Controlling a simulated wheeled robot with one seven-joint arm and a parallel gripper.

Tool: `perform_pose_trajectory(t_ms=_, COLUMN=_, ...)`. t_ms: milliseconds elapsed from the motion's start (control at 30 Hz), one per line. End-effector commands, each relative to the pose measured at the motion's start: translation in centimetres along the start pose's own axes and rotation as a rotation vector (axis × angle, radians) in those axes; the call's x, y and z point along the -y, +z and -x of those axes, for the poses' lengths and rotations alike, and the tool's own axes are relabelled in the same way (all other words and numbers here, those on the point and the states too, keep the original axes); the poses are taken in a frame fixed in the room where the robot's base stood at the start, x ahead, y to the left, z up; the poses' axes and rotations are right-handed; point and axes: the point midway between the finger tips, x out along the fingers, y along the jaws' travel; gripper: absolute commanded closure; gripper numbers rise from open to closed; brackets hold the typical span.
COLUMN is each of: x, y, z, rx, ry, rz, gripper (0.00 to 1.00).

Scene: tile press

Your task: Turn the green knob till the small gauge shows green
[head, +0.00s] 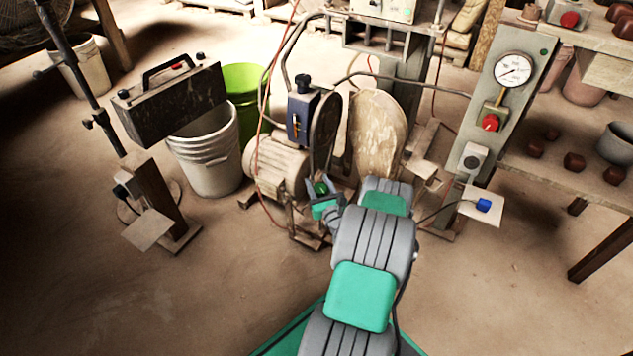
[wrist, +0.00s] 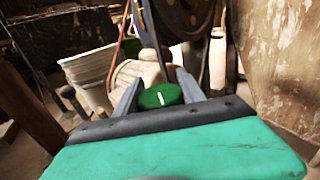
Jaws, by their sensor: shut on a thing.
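The green knob (wrist: 160,96) has a white line on its face and shows between my fingers in the wrist view. My gripper (head: 322,190) is shut on it, beside the press's motor and wheels. In the head view the green knob (head: 321,188) is small and partly hidden by the fingers. A dark blue box (head: 301,117) above the motor bears a narrow upright strip with some orange, too small to read. I cannot tell whether this is the small gauge. A larger round white gauge (head: 514,69) with a dark needle is on the grey post at right.
A red knob (head: 490,122) sits below the round gauge. The grey motor (head: 278,167) and a worn disc (head: 377,130) stand close to my gripper. White buckets (head: 208,160) and a green bucket (head: 243,82) stand at left. The floor at front left is clear.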

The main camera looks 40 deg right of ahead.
Motion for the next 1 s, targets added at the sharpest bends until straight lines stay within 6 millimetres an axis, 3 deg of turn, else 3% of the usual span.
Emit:
perform_pose_trajectory(t_ms=400, x=0.49, y=0.13, z=0.03, rx=0.001, ry=-0.242, rz=0.000, gripper=0.94)
perform_pose_trajectory(t_ms=1000, x=0.77, y=0.10, z=0.04, rx=0.003, ry=-0.294, rz=0.001, gripper=0.94)
